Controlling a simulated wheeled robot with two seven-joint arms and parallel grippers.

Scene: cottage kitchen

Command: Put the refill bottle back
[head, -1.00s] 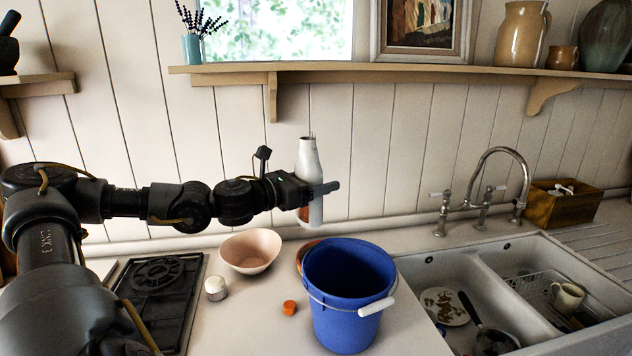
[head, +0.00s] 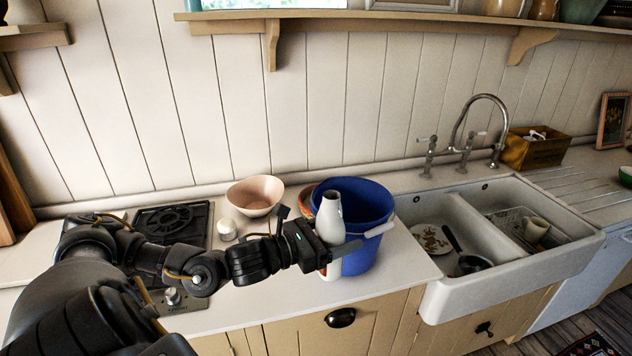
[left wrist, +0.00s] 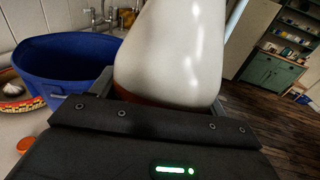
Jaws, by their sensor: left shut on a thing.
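The refill bottle (head: 328,218) is white with a narrowing neck and a reddish-orange band low down, and it is upright. My left gripper (head: 338,250) is shut around its lower body, in front of the blue bucket (head: 376,200) in the head view. The bottle's base shows just below the fingers; I cannot tell whether it touches the counter. In the left wrist view the bottle (left wrist: 180,50) fills the middle, with the bucket (left wrist: 60,75) at its left. My right gripper is not in view.
A pink bowl (head: 255,195) and a small white-topped jar (head: 227,229) stand left of the bucket, by the black hob (head: 195,215). An orange cap (left wrist: 25,145) lies on the counter. The double sink (head: 455,295) is at right, holding dishes. A wall shelf (head: 380,20) runs above.

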